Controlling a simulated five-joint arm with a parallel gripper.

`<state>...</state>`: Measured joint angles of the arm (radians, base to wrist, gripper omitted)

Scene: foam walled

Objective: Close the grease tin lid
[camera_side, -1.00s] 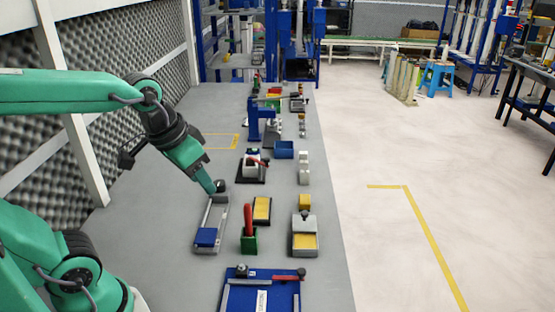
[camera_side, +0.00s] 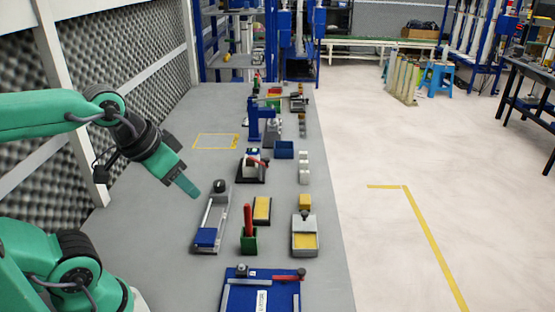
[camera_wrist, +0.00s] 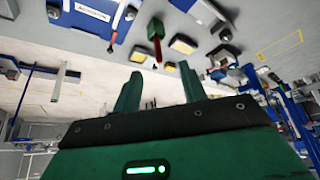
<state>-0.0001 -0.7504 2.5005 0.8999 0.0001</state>
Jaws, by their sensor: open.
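The grease tin (camera_side: 304,243) is a grey box with yellow grease in it, on the right part of the bench in the side view. Its grey lid (camera_side: 305,221) stands raised at the tin's far side, and the yellow shows. I take the tin to be the small yellow-topped box (camera_wrist: 140,53) beyond my left finger in the wrist view. My gripper (camera_side: 192,190) is left of the tin, above the bench beside a slide rail, and apart from the tin. In the wrist view my two gripper fingers (camera_wrist: 160,88) are spread, with nothing between them.
Between my gripper and the tin are the slide rail (camera_side: 213,222) with a blue block and black knob, a yellow pad (camera_side: 262,210), and a green holder (camera_side: 249,240) with a red handle. A blue board (camera_side: 262,293) lies in front. A foam wall (camera_side: 130,110) bounds the left.

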